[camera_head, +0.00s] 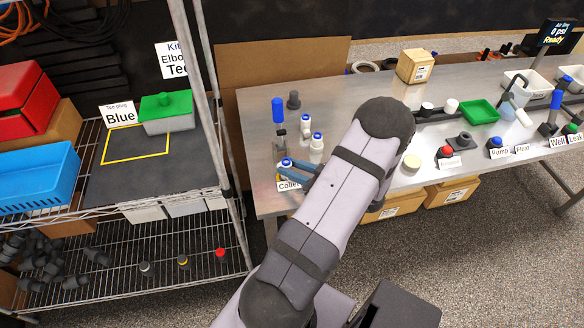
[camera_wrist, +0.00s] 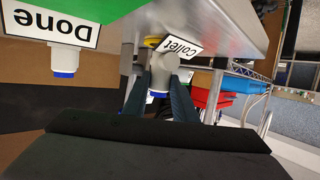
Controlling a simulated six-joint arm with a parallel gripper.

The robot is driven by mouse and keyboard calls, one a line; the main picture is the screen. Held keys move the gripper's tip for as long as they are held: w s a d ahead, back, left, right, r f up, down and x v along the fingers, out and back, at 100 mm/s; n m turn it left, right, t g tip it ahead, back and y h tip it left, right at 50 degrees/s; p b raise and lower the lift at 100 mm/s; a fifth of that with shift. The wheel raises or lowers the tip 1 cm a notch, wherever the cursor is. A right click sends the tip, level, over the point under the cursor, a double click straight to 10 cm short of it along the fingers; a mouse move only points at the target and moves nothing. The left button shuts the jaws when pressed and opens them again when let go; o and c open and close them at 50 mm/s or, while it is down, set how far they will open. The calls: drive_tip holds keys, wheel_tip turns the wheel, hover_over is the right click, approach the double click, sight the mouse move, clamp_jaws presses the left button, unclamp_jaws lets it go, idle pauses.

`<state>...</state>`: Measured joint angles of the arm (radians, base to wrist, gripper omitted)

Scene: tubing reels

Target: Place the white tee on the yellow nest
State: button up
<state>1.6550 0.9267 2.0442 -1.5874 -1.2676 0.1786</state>
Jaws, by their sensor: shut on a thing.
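The white tee (camera_wrist: 163,68), with a blue collar, is between the two dark blue fingers of my gripper (camera_wrist: 160,82) in the wrist view. My gripper is shut on it. In the head view my gripper (camera_head: 296,172) is at the bench's left front corner, by the Collet sign, with a white tee with a blue cap (camera_head: 287,164) at its fingers. A small yellow piece (camera_wrist: 153,41) shows behind the Collet sign in the wrist view. It may be the yellow nest; most of it is hidden, and I cannot tell whether the tee touches it.
Two more white pieces with blue caps (camera_head: 306,126) (camera_head: 317,141) stand close behind my gripper, near a blue-handled post (camera_head: 278,112) and a grey plug (camera_head: 294,100). The wire shelf (camera_head: 190,270) stands to the left. Open bench lies behind.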

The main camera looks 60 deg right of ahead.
drive_tip(key=shift+f+b, duration=0.35)
drive_tip(key=shift+f, duration=0.2)
drive_tip(key=o, duration=1.1)
drive_tip(key=b+v, duration=0.2)
drive_tip(key=v, duration=0.4)
drive_tip(key=shift+s, duration=0.1)
drive_tip(key=shift+s+r, duration=0.2)
drive_tip(key=shift+s, duration=0.35)
